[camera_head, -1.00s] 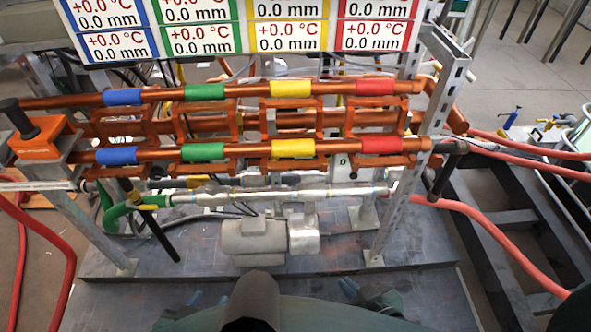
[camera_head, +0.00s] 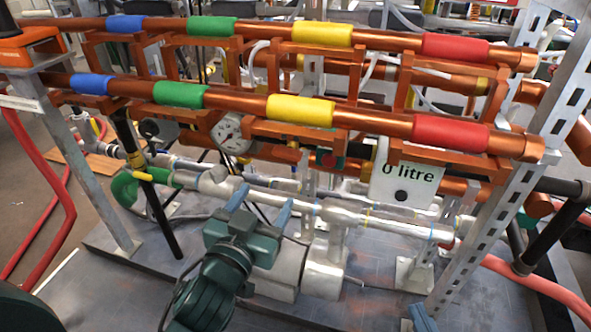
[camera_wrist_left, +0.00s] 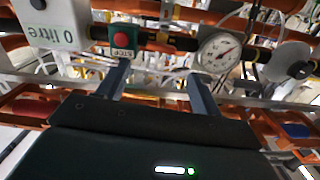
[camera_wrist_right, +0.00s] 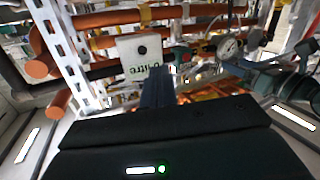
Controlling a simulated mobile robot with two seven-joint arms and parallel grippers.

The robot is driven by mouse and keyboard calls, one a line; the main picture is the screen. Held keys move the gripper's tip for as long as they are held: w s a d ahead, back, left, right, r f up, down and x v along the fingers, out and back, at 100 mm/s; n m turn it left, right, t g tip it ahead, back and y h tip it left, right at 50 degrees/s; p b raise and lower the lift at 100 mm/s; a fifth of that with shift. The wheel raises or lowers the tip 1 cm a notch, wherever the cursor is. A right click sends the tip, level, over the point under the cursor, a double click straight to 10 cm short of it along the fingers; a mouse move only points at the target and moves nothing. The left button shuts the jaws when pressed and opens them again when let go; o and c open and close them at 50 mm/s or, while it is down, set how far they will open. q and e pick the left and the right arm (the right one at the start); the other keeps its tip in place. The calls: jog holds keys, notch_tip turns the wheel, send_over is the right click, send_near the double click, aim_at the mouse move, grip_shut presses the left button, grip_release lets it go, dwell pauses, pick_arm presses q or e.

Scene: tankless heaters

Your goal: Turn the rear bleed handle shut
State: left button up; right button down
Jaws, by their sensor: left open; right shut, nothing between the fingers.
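Yellow handle parts (camera_head: 140,175) show at the lower left in the head view, by a black pipe and a green hose end. I cannot tell whether they are the rear bleed handle. My left gripper (camera_head: 262,203) is open and empty in front of the silver pipes, to the right of those yellow parts. In the left wrist view its fingers (camera_wrist_left: 158,70) point up toward a red stop button and a round gauge. My right gripper (camera_head: 421,318) barely shows at the bottom edge. In the right wrist view its fingers (camera_wrist_right: 158,82) are shut and empty.
Two copper pipes with blue, green, yellow and red bands (camera_head: 435,131) cross above my left gripper. A gauge (camera_head: 230,133) and a white "0 litre" box (camera_head: 405,185) sit behind the front rail. A slotted metal post (camera_head: 500,165) stands at right.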

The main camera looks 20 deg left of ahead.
aim_at(285, 159)
pick_arm(q)
jog(key=w+b, duration=0.2)
jog(key=w, duration=1.2)
jog(key=shift+d+f, duration=0.1)
pick_arm(e)
jog(key=shift+w+a+f+n+t+y, duration=0.1)
jog(key=shift+w+a+n+t+y, duration=0.2)
jog(key=shift+a+n+t+y, duration=0.35)
pick_arm(q)
jog(key=shift+c, duration=0.3)
pick_arm(e)
jog(key=shift+d, duration=0.15)
pick_arm(q)
jog(key=c, duration=0.6)
